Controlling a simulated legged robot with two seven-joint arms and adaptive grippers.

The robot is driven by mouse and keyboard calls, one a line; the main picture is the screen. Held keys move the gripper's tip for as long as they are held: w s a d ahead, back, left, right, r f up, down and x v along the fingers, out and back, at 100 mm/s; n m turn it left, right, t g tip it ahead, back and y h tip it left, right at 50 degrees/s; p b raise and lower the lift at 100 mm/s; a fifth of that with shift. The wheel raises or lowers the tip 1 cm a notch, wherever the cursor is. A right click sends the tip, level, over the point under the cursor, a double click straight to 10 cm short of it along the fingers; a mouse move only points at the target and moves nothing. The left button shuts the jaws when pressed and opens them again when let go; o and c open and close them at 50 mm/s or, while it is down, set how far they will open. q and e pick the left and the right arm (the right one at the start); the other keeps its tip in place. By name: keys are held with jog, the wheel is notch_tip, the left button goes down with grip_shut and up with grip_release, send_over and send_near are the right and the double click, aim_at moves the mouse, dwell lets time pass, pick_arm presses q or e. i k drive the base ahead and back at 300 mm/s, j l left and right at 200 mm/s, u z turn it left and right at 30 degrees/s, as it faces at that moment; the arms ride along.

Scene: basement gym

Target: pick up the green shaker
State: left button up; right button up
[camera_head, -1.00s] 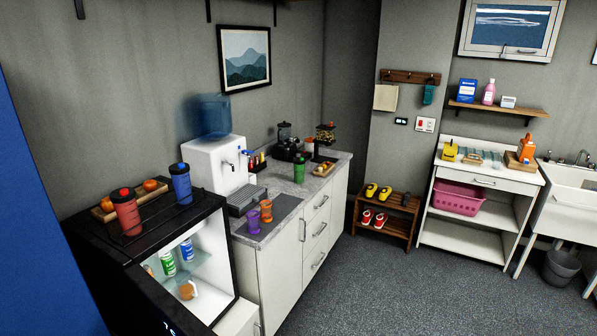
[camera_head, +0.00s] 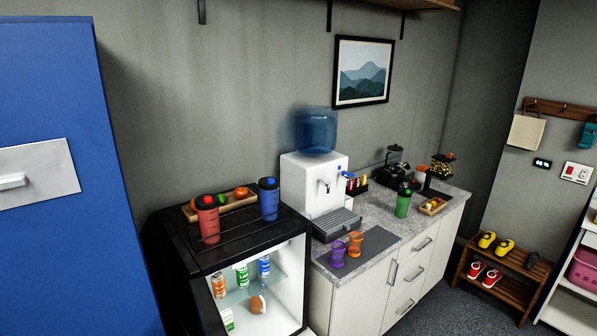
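The green shaker (camera_head: 403,200) stands upright on the grey stone counter (camera_head: 455,197), right of the water dispenser (camera_head: 314,184). It has a dark lid. A red shaker (camera_head: 208,220) and a blue shaker (camera_head: 268,200) stand on top of the black mini fridge (camera_head: 170,243) at the left. Neither of my grippers shows in the view.
Purple and orange cups (camera_head: 355,243) stand on a dark mat in front of the dispenser. A blender (camera_head: 393,160) and a small tray of fruit (camera_head: 432,207) are behind and right of the green shaker. A blue locker (camera_head: 105,190) fills the left side.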

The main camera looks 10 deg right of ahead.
aim_at(402, 204)
jog(key=i+l, duration=0.15)
jog(key=l, duration=0.25)
jog(key=i+l, duration=0.15)
jog(key=l, duration=0.25)
jog(key=i+l+u, duration=0.1)
jog(key=l, duration=0.25)
jog(key=i+l, duration=0.2)
jog(key=l, duration=0.2)
jog(key=i+l+u, duration=0.1)
jog(key=l, duration=0.35)
jog(key=i+l, duration=0.15)
jog(key=l, duration=0.25)
jog(key=i+l, duration=0.15)
jog(key=l, duration=0.25)
jog(key=u, duration=0.05)
